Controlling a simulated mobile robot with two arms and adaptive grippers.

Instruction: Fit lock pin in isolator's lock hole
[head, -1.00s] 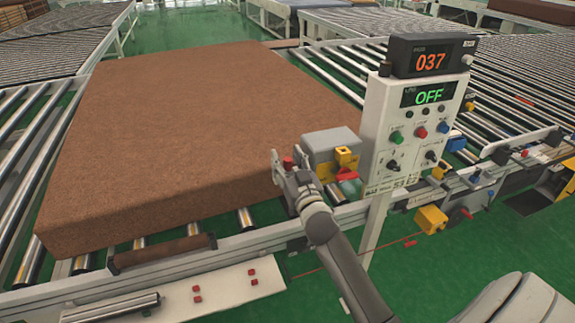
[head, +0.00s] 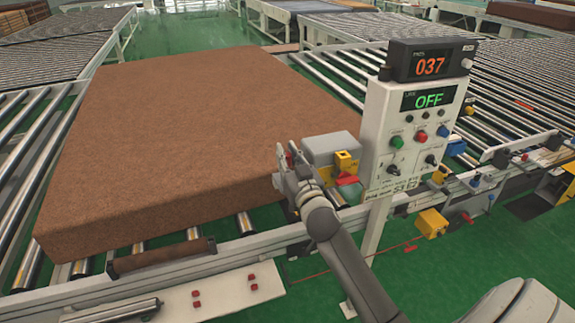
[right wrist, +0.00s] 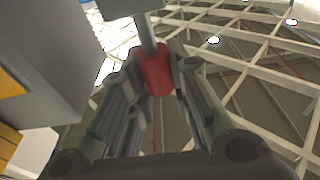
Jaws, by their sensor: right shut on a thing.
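My right gripper (head: 287,161) is at the left side of a grey box with a yellow block, which looks like the isolator (head: 330,147). In the right wrist view its fingers (right wrist: 153,85) are shut on the red body of the lock pin (right wrist: 157,72). The pin's grey shaft runs up to a grey-green part (right wrist: 130,6) at the top edge; whether it sits in a hole is hidden. In the head view only a bit of red shows between the fingers. The grey box (right wrist: 60,50) fills the left of the wrist view. My left gripper is not in view.
A white control panel (head: 378,150) stands right of the box, its displays reading 037 and OFF. A large brown mattress (head: 180,130) lies on the rollers to the left. A yellow block (head: 431,222) is at the lower right. Green floor is open in front.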

